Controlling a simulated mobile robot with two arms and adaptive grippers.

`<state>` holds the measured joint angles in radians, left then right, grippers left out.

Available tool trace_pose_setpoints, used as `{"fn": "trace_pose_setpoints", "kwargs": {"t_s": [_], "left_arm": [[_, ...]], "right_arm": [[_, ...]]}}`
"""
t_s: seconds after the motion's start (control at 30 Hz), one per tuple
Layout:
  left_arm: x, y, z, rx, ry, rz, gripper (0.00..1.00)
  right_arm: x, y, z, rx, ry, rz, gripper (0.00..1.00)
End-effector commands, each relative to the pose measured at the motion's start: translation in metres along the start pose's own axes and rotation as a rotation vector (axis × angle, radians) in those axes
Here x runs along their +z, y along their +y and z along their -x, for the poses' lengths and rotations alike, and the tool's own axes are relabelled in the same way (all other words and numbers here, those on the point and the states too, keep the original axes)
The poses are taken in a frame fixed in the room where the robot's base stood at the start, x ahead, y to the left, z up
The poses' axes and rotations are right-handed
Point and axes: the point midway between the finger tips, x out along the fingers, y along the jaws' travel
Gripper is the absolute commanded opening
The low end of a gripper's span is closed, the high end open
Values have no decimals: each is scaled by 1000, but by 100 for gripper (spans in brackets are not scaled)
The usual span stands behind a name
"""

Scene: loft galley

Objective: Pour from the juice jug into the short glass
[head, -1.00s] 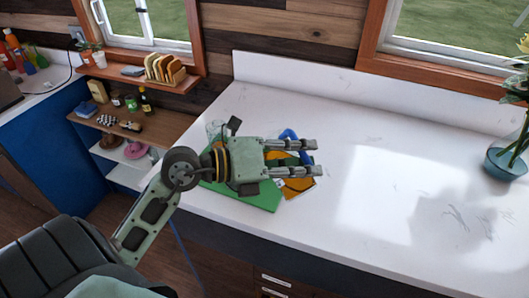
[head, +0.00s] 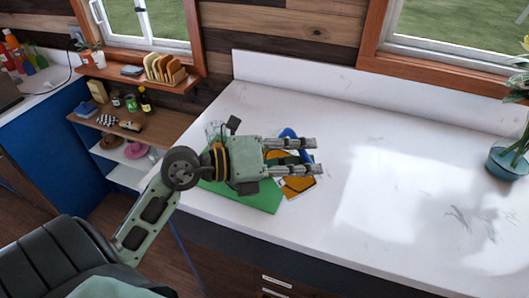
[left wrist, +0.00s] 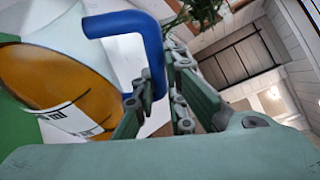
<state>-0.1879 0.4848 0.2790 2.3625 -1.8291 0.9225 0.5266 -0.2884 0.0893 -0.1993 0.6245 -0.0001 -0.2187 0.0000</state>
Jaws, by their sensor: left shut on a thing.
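The juice jug (head: 299,184) holds orange juice and has a blue handle (head: 289,132). It is partly hidden under my left gripper in the head view. In the left wrist view the clear jug (left wrist: 55,78) fills the left side, and its blue handle (left wrist: 152,50) passes between the fingers. My left gripper (head: 316,156) is shut on the handle; its fingers also show in the left wrist view (left wrist: 158,108). A faint clear glass shape (head: 213,129) stands behind my left wrist, mostly hidden; I cannot tell if it is the short glass. My right gripper is not in view.
A green board (head: 258,199) lies on the white counter (head: 370,240) under my gripper. The counter's middle and right are clear up to a teal pot (head: 508,162) with a plant. Shelves (head: 140,128) with small items stand at the left.

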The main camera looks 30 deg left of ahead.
Motion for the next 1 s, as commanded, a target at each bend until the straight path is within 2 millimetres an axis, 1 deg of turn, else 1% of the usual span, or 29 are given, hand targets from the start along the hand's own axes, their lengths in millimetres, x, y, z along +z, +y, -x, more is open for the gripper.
{"fn": "trace_pose_setpoints", "kwargs": {"t_s": [0.07, 0.23, 0.3, 0.37, 0.4, 0.47, 0.53, 0.57, 0.6, 0.67, 0.87, 1.0], "left_arm": [[0, -1, 0, -1, 0, -2, 0], [-1, 2, 0, 1, 2, 3, 0], [-1, 2, 0, 0, 2, 4, 0], [0, 1, 0, -1, 1, 5, 0], [-2, 0, -1, 5, 4, -12, 0], [-11, -3, -4, 42, 11, -106, 0], [-26, 8, -9, 97, 16, -247, 0], [-36, 20, -13, 119, 17, -295, 0], [-44, 26, -16, 140, 17, -352, 0], [-44, 22, -17, 157, 16, -394, 0], [-46, 23, -18, 166, 16, -412, 0], [-53, 23, -20, 185, 18, -463, 0]], "right_arm": [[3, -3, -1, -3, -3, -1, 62], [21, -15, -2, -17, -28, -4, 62], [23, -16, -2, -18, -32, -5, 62], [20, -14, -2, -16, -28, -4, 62], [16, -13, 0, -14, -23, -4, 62], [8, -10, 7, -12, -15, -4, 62], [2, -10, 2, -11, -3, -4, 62], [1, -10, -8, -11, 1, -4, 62], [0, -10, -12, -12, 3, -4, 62], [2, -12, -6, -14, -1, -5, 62], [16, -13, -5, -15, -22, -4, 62], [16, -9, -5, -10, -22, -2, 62]]}}
